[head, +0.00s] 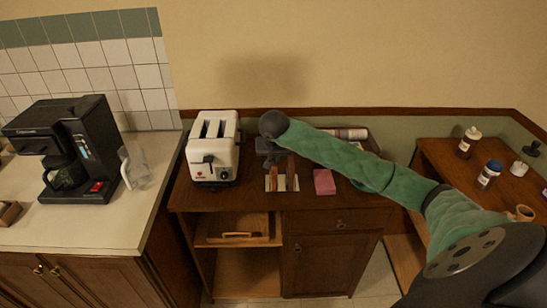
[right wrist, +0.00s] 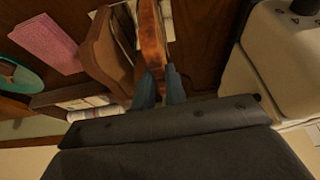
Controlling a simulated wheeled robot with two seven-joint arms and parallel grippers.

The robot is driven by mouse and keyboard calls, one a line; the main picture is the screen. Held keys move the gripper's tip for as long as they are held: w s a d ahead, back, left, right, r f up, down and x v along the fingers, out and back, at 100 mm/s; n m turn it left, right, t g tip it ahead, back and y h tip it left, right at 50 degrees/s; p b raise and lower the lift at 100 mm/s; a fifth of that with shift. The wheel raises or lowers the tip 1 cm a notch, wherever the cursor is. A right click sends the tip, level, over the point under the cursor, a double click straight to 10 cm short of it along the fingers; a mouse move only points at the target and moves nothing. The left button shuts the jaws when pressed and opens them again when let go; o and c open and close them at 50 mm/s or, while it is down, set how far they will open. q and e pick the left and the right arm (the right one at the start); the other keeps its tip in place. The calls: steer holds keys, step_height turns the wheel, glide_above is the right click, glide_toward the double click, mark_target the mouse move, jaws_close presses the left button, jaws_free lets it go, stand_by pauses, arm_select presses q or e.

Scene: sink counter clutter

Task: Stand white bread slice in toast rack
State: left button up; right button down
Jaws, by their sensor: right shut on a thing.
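My right gripper (head: 268,152) is over the dark wooden cabinet top, to the right of the toaster. In the right wrist view its two fingers (right wrist: 160,88) are shut on a thin slice with an orange-brown crust edge (right wrist: 152,38), which I take to be the bread slice. It is seen edge-on, so its faces are hidden. The slice (head: 281,183) also shows below the gripper in the head view, with pale strips on both sides. A brown wooden piece (right wrist: 104,55) stands beside the slice; it may be the toast rack, but I cannot tell. My left gripper is out of view.
A white two-slot toaster (head: 213,150) stands close to the left of the gripper. A pink block (head: 324,182) lies to the right. A coffee maker (head: 72,150) and a glass jug (head: 135,165) are on the left counter. Several jars stand on the right-hand table (head: 450,165).

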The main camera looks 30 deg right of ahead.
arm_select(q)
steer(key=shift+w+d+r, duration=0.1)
arm_select(e)
steer(key=shift+f, duration=0.15)
steer(key=c, duration=1.5)
jaws_free()
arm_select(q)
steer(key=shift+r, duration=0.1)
arm_select(e)
steer(key=shift+o, duration=0.2)
steer(key=shift+r, duration=0.25)
steer(key=shift+s+a+r, duration=0.1)
steer(key=shift+r, duration=0.15)
steer(key=shift+b+v, duration=0.6)
steer(key=shift+v, duration=0.15)
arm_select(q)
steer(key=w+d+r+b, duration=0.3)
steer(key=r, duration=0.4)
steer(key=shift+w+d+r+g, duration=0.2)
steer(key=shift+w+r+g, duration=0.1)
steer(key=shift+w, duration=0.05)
arm_select(e)
steer(key=v, duration=0.9)
steer(key=shift+s+r, duration=0.15)
steer(key=shift+r, duration=0.2)
